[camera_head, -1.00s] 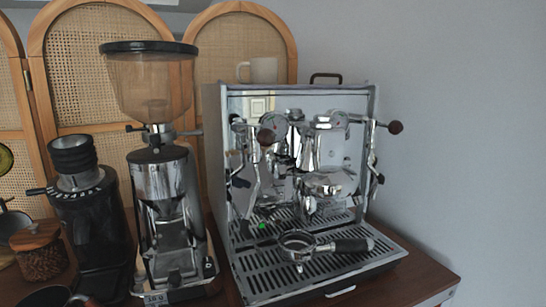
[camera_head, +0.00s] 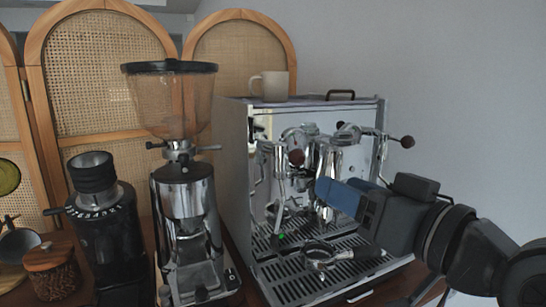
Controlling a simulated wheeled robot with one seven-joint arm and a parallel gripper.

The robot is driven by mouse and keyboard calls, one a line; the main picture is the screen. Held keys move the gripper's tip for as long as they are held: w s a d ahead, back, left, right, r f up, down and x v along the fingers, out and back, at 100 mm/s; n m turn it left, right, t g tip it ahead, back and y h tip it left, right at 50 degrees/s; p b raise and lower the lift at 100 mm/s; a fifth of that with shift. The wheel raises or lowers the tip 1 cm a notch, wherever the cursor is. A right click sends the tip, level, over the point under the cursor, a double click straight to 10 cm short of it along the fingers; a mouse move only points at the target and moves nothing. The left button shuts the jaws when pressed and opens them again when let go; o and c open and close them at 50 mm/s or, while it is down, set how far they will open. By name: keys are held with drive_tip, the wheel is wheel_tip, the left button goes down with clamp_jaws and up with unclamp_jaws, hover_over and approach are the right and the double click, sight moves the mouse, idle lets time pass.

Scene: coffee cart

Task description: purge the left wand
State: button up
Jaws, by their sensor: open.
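The chrome espresso machine (camera_head: 233,150) stands in the middle of the view. Its left wand (camera_head: 281,190) is a thin chrome tube hanging at the left of the front, above the drip tray (camera_head: 290,290). A round dark red knob (camera_head: 296,157) sits at the upper left, near the top of the wand. A second dark knob (camera_head: 407,142) sticks out at the right. My gripper (camera_head: 328,190) reaches in from the right with its blue fingers pointing left. It is open and empty, right of the left knob and wand, and hides part of the machine's right front.
A portafilter (camera_head: 318,257) lies on the drip tray grate below my gripper. A tall grinder (camera_head: 186,210) stands close to the machine's left side, with a smaller black grinder (camera_head: 98,215) further left. A beige mug (camera_head: 272,85) stands on the machine's top.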

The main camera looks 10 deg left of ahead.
sight(303, 159)
drive_tip(key=a+r, duration=0.1)
drive_tip(key=a+r+n, duration=0.1)
drive_tip(key=shift+w+r+g+y, duration=0.1)
drive_tip(key=shift+r+g+y, duration=0.2)
drive_tip(key=shift+r+g, duration=0.1)
drive_tip(key=p+x, duration=0.1)
drive_tip(key=x, duration=0.6)
drive_tip(key=shift+w+a+f+p, duration=0.15)
drive_tip(key=shift+a+p, duration=0.1)
drive_tip(key=shift+p, duration=0.15)
clamp_jaws()
